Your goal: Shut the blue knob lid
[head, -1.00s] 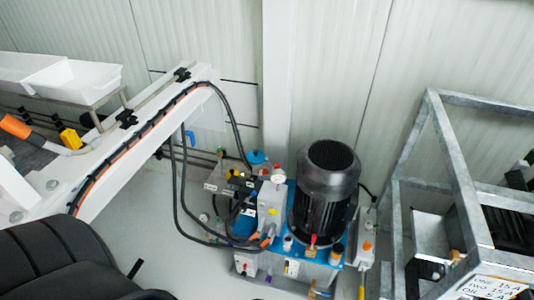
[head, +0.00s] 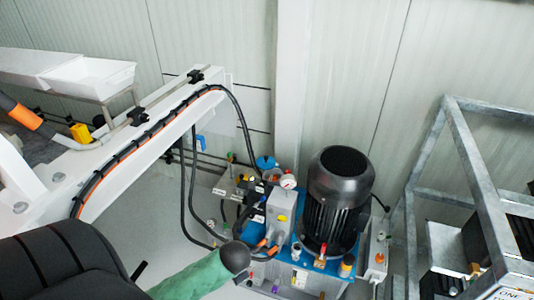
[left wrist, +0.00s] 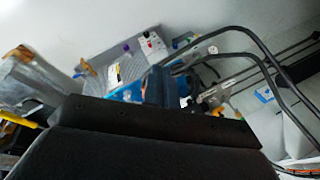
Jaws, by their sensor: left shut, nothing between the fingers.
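The blue round lid (head: 265,162) shows in the head view at the back left of the pump unit, behind the pressure gauge. Its knob and whether it sits fully down are too small to tell. In the left wrist view I cannot make the lid out for sure. My left gripper (left wrist: 150,118) shows there as a dark block across the lower half; it is shut and holds nothing. In the head view a green arm with a dark rounded end (head: 235,257) comes in from below, in front of the pump unit and well apart from the lid. My right gripper is not in view.
The black motor (head: 338,200) stands on the blue pump top, right of the lid. Black hoses (head: 184,190) hang from the white beam (head: 130,155) to its left. A grey metal frame (head: 480,175) stands at the right. Bare floor lies left of the pump.

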